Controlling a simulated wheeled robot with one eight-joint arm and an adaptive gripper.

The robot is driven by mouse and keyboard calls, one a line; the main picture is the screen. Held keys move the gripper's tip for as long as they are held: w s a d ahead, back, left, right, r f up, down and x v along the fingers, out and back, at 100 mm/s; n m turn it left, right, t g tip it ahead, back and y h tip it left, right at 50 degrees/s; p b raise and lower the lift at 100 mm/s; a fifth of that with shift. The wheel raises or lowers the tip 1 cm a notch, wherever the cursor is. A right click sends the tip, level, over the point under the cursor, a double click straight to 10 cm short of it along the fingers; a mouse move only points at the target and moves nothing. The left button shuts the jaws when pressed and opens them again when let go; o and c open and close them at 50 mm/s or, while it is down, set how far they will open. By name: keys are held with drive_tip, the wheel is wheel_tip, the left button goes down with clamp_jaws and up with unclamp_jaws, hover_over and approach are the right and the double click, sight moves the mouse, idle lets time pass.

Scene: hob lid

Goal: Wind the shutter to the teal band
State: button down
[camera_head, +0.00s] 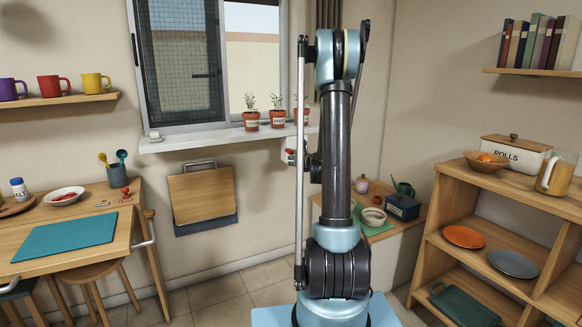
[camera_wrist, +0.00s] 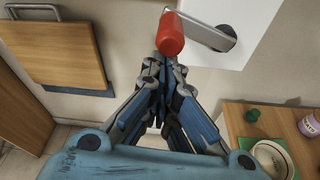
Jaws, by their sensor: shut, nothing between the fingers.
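A red crank knob (camera_wrist: 169,33) sits at the end of a grey crank arm (camera_wrist: 212,35) on a white wall box (camera_wrist: 236,64) in the wrist view. My gripper (camera_wrist: 161,62) is shut and empty, its tips just below the knob; I cannot tell whether they touch it. In the head view the red knob (camera_head: 290,152) shows beside my upright arm, below the sill, and my arm hides much of the gripper. The window (camera_head: 185,70) has a dark mesh panel on its left side. No shutter edge or teal band can be made out.
Potted plants (camera_head: 277,112) stand on the window sill (camera_head: 215,138) above the crank. A folded wooden board (camera_head: 202,195) hangs on the wall to the left. A low bench (camera_head: 400,225) with bowls and a green pot is at the right. A shelf unit (camera_head: 430,262) stands further right.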

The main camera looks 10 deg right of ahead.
drive_tip(key=shift+a, duration=0.1)
drive_tip(key=shift+r, duration=0.1)
drive_tip(key=shift+r+m, duration=0.15)
drive_tip(key=shift+m, duration=0.15)
drive_tip(key=shift+r+y, duration=0.15)
drive_tip(key=shift+y, duration=0.15)
drive_tip(key=shift+w+d+r+m+y, duration=0.1)
drive_tip(key=shift+d+r+m+y, duration=0.1)
drive_tip(key=shift+r+m, duration=0.4)
drive_tip(key=shift+d+r+m+y, duration=0.15)
drive_tip(key=shift+d+r+m, duration=0.1)
drive_tip(key=shift+r, duration=0.65)
drive_tip(key=shift+w+d+r+m+y, duration=0.1)
drive_tip(key=shift+d+r+m+y, duration=0.1)
drive_tip(key=shift+r+m, duration=0.4)
drive_tip(key=shift+r, duration=0.2)
